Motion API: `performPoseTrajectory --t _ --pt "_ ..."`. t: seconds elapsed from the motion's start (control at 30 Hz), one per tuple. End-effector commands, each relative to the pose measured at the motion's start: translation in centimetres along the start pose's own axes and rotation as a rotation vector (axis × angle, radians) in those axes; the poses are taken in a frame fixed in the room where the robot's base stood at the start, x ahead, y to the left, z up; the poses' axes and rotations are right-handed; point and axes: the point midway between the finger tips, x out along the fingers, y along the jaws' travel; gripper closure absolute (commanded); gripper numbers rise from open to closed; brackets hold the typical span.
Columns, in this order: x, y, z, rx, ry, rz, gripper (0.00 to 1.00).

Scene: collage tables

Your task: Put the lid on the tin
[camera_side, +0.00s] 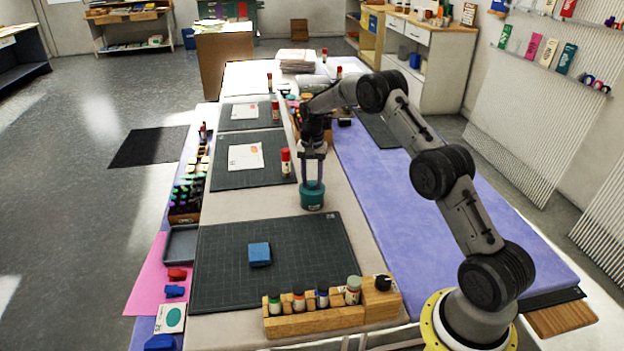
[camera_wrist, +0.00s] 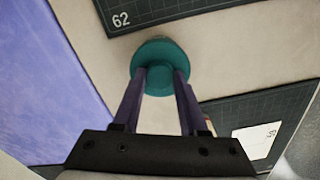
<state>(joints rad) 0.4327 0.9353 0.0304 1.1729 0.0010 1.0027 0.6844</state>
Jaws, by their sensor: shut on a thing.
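A teal round tin (camera_side: 312,201) stands on the beige strip of table just beyond the near dark mat. A teal lid (camera_side: 312,186) is at its top, with no clear gap between them; I cannot tell whether it is fully seated. My gripper (camera_side: 313,180) points down over the tin, shut on the lid. In the wrist view my gripper (camera_wrist: 160,75) has its two fingers on either side of the lid's middle, and the round teal lid (camera_wrist: 160,51) hides most of the tin below.
A blue block (camera_side: 259,254) lies on the near dark mat (camera_side: 315,240). A wooden rack of small bottles (camera_side: 315,319) stands at the near edge. A red-capped bottle (camera_side: 286,162) stands behind the tin, to its left. The purple cloth (camera_side: 420,200) right of the tin is largely clear.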

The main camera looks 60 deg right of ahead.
Motion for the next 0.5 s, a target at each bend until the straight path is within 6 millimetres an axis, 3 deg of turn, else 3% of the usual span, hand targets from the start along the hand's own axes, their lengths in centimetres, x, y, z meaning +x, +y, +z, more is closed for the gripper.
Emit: performPoseTrajectory --t 0.27,0.3,0.5 --pt "-0.04 -0.02 -0.02 0.000 0.001 -0.001 1.00" --pt "-0.04 -0.02 -0.02 0.000 0.001 -0.001 0.54" --pt "-0.03 -0.01 -0.01 0.000 0.001 0.000 0.23"
